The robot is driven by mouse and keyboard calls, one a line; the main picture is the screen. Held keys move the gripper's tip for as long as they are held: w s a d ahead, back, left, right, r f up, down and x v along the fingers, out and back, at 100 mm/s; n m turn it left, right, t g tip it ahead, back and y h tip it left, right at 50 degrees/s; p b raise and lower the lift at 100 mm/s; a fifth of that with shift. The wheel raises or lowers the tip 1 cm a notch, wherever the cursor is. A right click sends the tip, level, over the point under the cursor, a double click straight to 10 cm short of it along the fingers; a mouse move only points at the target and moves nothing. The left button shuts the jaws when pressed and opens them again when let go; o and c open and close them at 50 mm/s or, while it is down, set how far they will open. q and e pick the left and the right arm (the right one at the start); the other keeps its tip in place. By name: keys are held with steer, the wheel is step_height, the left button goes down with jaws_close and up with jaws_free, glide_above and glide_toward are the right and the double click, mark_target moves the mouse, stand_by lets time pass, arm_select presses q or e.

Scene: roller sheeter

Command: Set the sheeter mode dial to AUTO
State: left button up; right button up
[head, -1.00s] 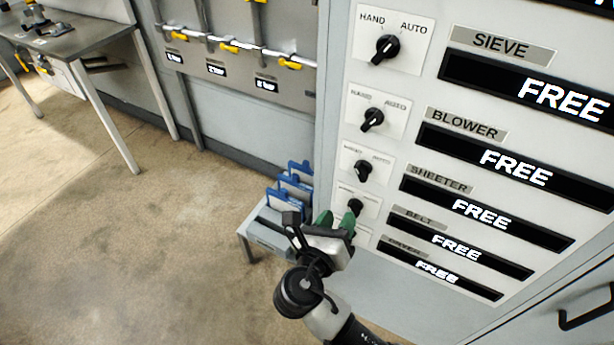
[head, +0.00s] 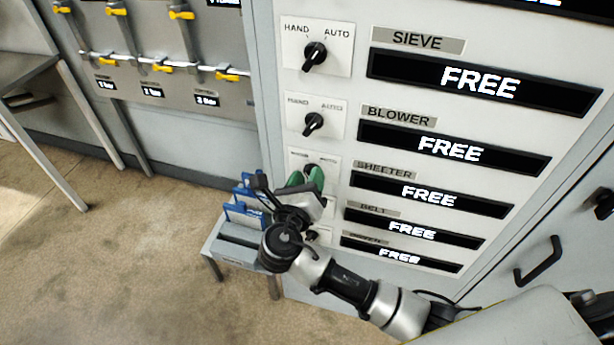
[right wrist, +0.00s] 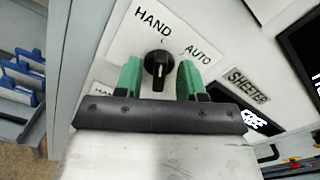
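The sheeter mode dial (right wrist: 157,65) is a black knob on a white plate marked HAND and AUTO, beside the SHEETER label (right wrist: 248,84). Its grip bar stands nearly upright in the right wrist view; I cannot tell surely which mark it points to. My right gripper (right wrist: 158,80) has green fingertips, one on each side of the knob, with a visible gap to both. In the head view my right gripper (head: 305,181) covers the lower part of the sheeter dial (head: 312,168). The sheeter display (head: 430,194) reads FREE. My left gripper is not in view.
The blower dial (head: 313,124) and sieve dial (head: 314,56) are above. The belt and dryer dials below are mostly hidden by my arm. Blue-handled items (head: 240,209) stand on a low grey bench (head: 236,252) left of the cabinet. A cabinet handle (head: 540,262) is at right.

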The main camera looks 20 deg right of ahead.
jaws_close()
steer(key=shift+m, duration=0.3)
steer(key=shift+s+d+m, duration=0.1)
steer(key=shift+d+m, duration=0.05)
steer(key=shift+m, duration=2.65)
steer(key=shift+s+d+m, duration=0.1)
steer(key=shift+d+m, duration=0.05)
steer(key=shift+m, duration=2.65)
